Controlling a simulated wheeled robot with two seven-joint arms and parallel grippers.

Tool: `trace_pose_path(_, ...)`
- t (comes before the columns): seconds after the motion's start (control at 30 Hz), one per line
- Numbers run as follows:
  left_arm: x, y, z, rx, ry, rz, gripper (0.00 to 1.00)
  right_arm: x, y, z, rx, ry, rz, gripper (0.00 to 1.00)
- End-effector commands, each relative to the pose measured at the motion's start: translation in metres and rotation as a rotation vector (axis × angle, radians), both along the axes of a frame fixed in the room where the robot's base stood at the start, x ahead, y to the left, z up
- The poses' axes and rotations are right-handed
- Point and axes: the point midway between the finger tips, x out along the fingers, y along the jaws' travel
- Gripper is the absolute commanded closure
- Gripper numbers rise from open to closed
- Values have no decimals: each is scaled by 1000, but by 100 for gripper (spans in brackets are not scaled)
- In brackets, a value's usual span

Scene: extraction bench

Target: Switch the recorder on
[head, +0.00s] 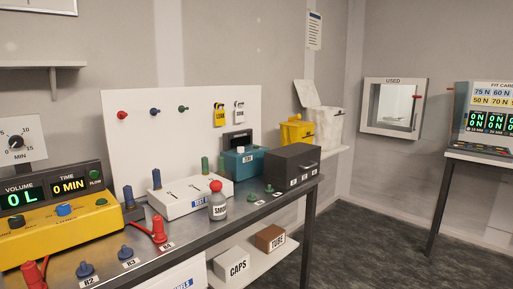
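No device in the head view carries a readable "recorder" label, so I cannot tell which one it is. A yellow unit (62,222) on the left of the bench has a blue knob (64,210) and a panel reading volume 0 L and time 0 MIN. A small teal box (243,163) with a dark display (237,140) stands near the bench's middle back. A screen (490,122) with green readouts stands on a second table at the right edge. Neither of my grippers is in view.
The grey bench (262,210) holds a white box (190,197), a red-topped sample bottle (217,205), a dark drawer box (292,167) and several coloured plugs. CAPS (237,267) and TUBE (270,238) boxes sit on a lower shelf. Dark carpet (375,235) is clear between the tables.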

Motion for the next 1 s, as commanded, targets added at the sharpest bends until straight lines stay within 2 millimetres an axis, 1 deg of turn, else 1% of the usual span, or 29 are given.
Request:
trace_pose_path(0.07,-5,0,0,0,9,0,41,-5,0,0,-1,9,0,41)
trace_pose_path(0.1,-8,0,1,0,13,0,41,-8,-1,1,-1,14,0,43)
trace_pose_path(0.17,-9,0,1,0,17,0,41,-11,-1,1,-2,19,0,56)
trace_pose_path(0.2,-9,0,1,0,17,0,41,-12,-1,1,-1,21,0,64)
trace_pose_path(0.37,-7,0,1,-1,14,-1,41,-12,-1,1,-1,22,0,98)
trace_pose_path(0.4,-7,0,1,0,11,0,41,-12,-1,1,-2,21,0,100)
trace_pose_path(0.57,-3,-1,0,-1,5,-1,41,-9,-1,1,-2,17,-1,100)
trace_pose_path(0.8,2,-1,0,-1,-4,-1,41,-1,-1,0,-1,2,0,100)
trace_pose_path(1.0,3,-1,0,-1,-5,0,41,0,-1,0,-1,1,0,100)
